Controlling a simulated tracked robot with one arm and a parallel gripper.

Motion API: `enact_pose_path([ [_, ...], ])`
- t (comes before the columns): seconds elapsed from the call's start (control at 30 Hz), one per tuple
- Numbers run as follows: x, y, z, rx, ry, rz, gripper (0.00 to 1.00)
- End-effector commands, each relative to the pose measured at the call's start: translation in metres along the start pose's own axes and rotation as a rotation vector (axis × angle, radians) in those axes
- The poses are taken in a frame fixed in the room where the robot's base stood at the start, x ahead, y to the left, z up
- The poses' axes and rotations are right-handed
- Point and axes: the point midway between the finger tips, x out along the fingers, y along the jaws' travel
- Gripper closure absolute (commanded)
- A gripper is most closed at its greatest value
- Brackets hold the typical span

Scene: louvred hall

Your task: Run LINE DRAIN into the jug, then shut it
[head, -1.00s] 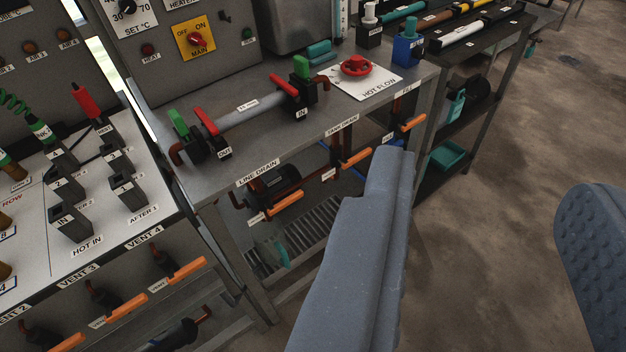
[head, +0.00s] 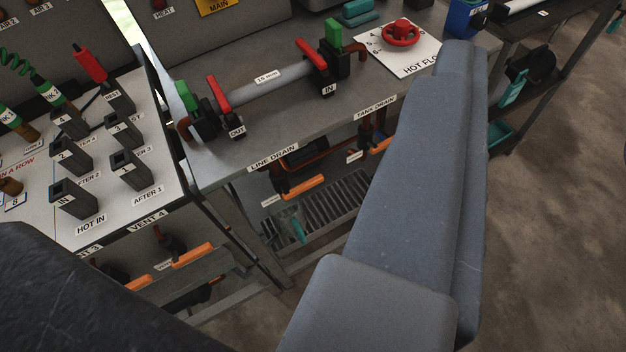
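The LINE DRAIN label (head: 273,158) is on the bench's front edge. Below it, an orange lever (head: 303,187) sits on a dark valve, pointing right and slightly up. A clear jug with a teal handle (head: 298,229) stands on the slatted grate (head: 335,208) below and slightly left of the lever; its body is hard to make out. My gripper (head: 420,190) shows as large blue-grey parts right of the valve, close to the camera. It appears apart from lever and jug. Its opening and any second fingertip cannot be made out.
The TANK DRAIN label (head: 375,108) and another orange lever (head: 380,146) are to the right, partly behind my gripper. VENT levers (head: 192,255) are at lower left. A pipe with red and green handles (head: 270,85) lies on the bench.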

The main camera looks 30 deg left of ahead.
Motion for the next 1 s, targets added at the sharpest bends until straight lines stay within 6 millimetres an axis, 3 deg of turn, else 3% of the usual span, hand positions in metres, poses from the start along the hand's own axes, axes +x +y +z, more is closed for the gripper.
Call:
enact_pose_path([
  [0.17,0.033,-0.007,0.029,0.130,-0.098,-0.041,0.62],
  [0.27,0.070,-0.020,0.069,0.317,-0.232,-0.085,0.62],
  [0.4,0.119,-0.042,0.140,0.661,-0.479,-0.126,0.62],
  [0.5,0.143,-0.061,0.188,0.915,-0.656,-0.128,0.62],
  [0.7,0.171,-0.101,0.269,1.425,-1.013,-0.060,0.62],
  [1.0,0.192,-0.149,0.345,2.188,-1.514,0.214,0.62],
])
